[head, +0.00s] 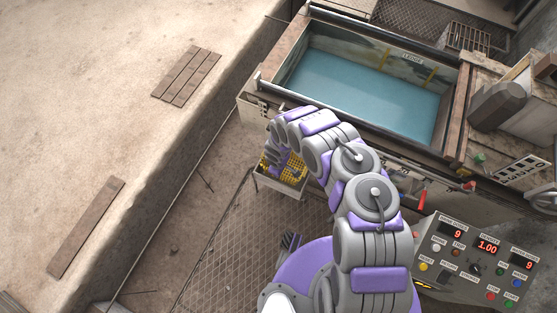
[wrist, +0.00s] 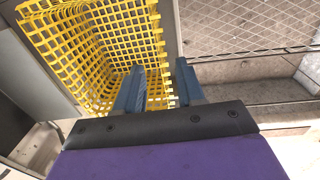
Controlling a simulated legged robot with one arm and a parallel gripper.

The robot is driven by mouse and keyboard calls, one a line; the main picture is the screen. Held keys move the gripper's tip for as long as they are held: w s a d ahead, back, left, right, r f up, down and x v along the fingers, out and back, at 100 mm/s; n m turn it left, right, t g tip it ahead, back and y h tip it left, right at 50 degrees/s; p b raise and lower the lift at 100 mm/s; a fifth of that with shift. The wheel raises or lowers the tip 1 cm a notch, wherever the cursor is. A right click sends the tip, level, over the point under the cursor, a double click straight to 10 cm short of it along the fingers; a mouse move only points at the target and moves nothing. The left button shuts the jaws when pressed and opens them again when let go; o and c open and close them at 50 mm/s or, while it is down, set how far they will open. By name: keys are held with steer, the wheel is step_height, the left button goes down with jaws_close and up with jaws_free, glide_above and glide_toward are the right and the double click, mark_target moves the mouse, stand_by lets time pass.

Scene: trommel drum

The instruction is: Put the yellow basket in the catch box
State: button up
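The yellow mesh basket (wrist: 85,45) fills the upper left of the wrist view. In the head view the basket (head: 290,172) is partly hidden by my arm, and it sits in a pale grey open-topped holder (head: 278,189) below the tank's near left corner. I cannot tell whether this holder is the catch box. My gripper (wrist: 158,88) is open at the basket's right side. Its left finger overlaps the mesh and its right finger is to the right of the basket wall, with the wall's edge between them. Contact is unclear. In the head view my gripper's fingertips are hidden.
A tank of blue-green water (head: 365,90) stands behind my arm. A control panel (head: 475,262) with red displays is at the lower right. Mesh flooring (head: 235,245) lies in front of the holder. A raised concrete ledge (head: 90,100) with planks is on the left.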

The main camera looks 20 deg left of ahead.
step_height(320, 180, up, 22)
steer(key=s+p, duration=0.1)
steer(key=p, duration=1.5)
